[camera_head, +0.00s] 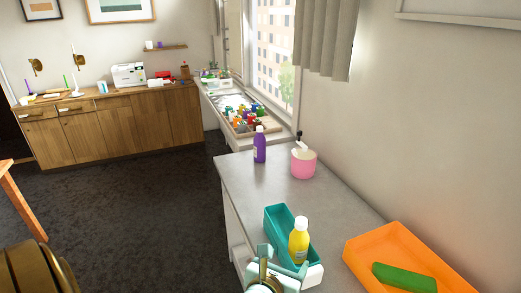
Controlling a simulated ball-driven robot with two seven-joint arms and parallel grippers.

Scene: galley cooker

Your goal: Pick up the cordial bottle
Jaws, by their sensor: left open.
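A yellow bottle (299,241) with a white cap stands upright at the near end of a teal tray (273,216) on the grey counter. A purple bottle (260,146) with a pale cap stands upright farther back on the counter. The picture does not settle which of the two is the cordial bottle. My left gripper (284,261) is open at the bottom of the view, just in front of the yellow bottle's lower part. Its jaws partly cover the tray's near end. I cannot tell whether they touch the bottle. My right gripper is not in view.
An orange tray (372,235) with a green block (404,278) lies at the right, near the wall. A pink pot (303,164) stands beside the purple bottle. The counter (240,177) is bare between the purple bottle and the teal tray.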

